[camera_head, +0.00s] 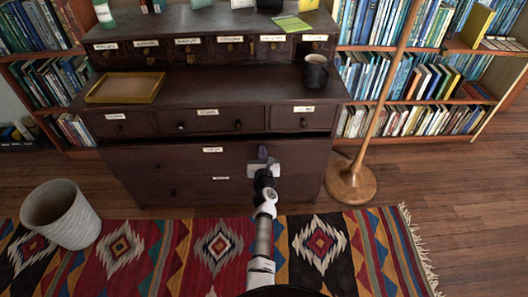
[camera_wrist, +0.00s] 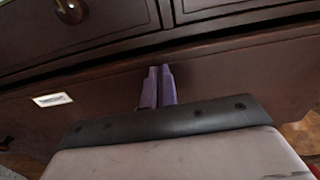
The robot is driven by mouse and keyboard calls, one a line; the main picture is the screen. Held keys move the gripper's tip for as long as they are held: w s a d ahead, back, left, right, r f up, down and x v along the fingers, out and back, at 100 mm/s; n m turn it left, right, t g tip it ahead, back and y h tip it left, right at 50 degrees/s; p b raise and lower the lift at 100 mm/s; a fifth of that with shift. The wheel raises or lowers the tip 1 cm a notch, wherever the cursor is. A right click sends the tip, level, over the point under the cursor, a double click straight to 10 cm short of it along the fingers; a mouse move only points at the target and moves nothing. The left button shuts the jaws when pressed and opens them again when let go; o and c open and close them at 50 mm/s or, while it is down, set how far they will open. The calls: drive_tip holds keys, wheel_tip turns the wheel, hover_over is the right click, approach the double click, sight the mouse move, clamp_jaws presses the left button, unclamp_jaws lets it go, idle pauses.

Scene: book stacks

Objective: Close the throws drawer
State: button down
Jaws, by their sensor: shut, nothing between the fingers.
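A dark wooden dresser has a wide drawer (camera_head: 150,160) under its row of smaller drawers. Its label is too small to read, so I cannot confirm that it is the throws drawer. A dark gap runs along its top edge, and it seems to stand slightly out. In the wrist view the drawer front (camera_wrist: 225,75) and its white label (camera_wrist: 52,99) are close up. My gripper (camera_head: 263,152) is at the right half of this front, near its top edge. The purple fingers (camera_wrist: 158,75) are together and empty, at or very near the front; contact is unclear.
Another wide drawer (camera_head: 150,188) is below. A mug (camera_head: 316,72) and a tray (camera_head: 125,88) are on the dresser. A lamp base (camera_head: 350,183) stands at right, a wastebasket (camera_head: 62,215) at left. A patterned rug (camera_head: 330,245) lies in front.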

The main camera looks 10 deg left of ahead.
drive_tip(key=shift+w+a, duration=0.1)
drive_tip(key=shift+w, duration=0.15)
